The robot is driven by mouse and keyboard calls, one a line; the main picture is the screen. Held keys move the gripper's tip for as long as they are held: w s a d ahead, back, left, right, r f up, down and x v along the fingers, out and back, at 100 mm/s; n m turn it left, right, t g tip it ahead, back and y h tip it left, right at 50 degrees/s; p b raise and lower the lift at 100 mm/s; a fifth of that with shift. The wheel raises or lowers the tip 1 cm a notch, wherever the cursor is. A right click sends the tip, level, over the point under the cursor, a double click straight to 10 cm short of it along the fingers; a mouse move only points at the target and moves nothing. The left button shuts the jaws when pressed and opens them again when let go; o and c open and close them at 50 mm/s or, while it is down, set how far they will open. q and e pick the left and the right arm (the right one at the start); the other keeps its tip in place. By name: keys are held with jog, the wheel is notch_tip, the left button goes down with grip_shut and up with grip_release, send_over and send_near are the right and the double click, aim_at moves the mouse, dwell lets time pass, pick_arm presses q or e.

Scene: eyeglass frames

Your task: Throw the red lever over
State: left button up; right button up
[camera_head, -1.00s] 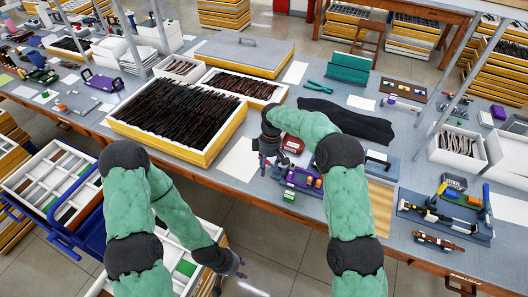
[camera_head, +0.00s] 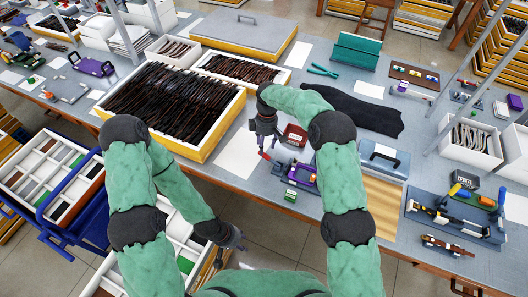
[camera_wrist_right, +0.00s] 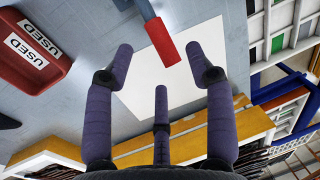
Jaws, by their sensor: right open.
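The red lever (camera_head: 265,155) sticks out at the left end of a small device (camera_head: 300,178) with purple and dark parts on the table. In the right wrist view the red handle (camera_wrist_right: 169,53) sits on a blue-grey arm and appears between my spread fingertips. My right gripper (camera_head: 263,137) is open and empty, just above and behind the lever in the head view. Its purple fingers (camera_wrist_right: 158,66) show no contact with the handle. My left gripper (camera_head: 231,254) hangs low in front of the table edge, fingers apart and empty.
A red tray (camera_head: 294,135) stands behind the device; its USED labels show in the wrist view (camera_wrist_right: 30,62). A white sheet (camera_head: 238,157) lies left of the lever. A yellow-sided box (camera_head: 205,146) of dark frames stands further left. A black cloth (camera_head: 360,112) lies behind.

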aim_at(269, 159)
jog(key=shift+s+a+f, duration=0.1)
jog(key=shift+s+f, duration=0.1)
jog(key=shift+f, duration=0.8)
jog(key=shift+s+f, duration=0.15)
jog(key=shift+f, duration=0.85)
grip_shut()
